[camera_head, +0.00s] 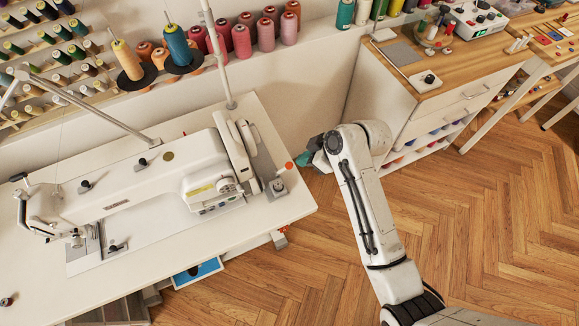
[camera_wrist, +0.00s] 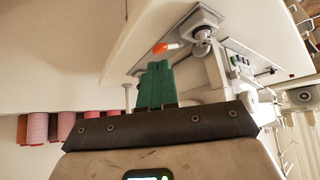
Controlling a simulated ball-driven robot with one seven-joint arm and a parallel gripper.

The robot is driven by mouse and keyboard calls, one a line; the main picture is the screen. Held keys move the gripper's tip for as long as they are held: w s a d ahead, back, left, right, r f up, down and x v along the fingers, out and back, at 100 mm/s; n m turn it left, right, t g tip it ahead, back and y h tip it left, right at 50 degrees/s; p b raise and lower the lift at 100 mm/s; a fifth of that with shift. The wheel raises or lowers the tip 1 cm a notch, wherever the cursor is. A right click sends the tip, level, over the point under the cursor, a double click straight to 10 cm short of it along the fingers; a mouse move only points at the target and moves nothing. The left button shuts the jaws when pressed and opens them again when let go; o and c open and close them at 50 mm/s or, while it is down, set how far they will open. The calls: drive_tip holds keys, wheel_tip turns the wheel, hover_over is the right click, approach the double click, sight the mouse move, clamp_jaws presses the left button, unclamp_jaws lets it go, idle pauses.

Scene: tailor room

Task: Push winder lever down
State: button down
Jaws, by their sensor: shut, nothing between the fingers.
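The winder lever has an orange-red tip (camera_head: 289,165) and stands at the right end of the sewing machine table. In the wrist view the orange tip (camera_wrist: 160,48) shows just beyond my fingertips, next to the metal winder (camera_wrist: 203,33). The winder base (camera_head: 278,187) sits beside the white sewing machine (camera_head: 130,180). My gripper (camera_head: 305,159) has green fingers and is to the right of the lever tip, close to it. In the wrist view my gripper (camera_wrist: 155,68) is shut, with its fingers together and nothing between them. I cannot tell whether it touches the lever.
The white table (camera_head: 265,225) carries the sewing machine. Thread spools (camera_head: 242,41) line the shelf behind, and a thread stand pole (camera_head: 217,55) rises near the winder. A wooden-topped cabinet (camera_head: 430,85) stands at the back right. The wooden floor (camera_head: 500,220) is open at right.

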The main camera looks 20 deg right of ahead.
sight(290, 165)
drive_tip(key=b+x, duration=0.2)
drive_tip(key=shift+w+f, duration=0.1)
drive_tip(key=shift+f, duration=0.3)
drive_tip(key=shift+w+a+f+b, duration=0.4)
drive_tip(key=shift+b, duration=0.1)
wheel_tip(290, 165, down, 2)
drive_tip(key=shift+f+b, duration=0.1)
drive_tip(key=shift+b, duration=0.6)
drive_tip(key=shift+s+r+p, duration=0.1)
drive_tip(key=shift+r+p, duration=0.25)
drive_tip(key=shift+s+d+r+p, duration=0.2)
drive_tip(key=shift+s+d+p, duration=0.3)
drive_tip(key=shift+p, duration=0.05)
drive_tip(key=shift+s+d+r+p, duration=0.2)
drive_tip(key=shift+s+d+p, duration=0.3)
drive_tip(key=shift+s, duration=0.05)
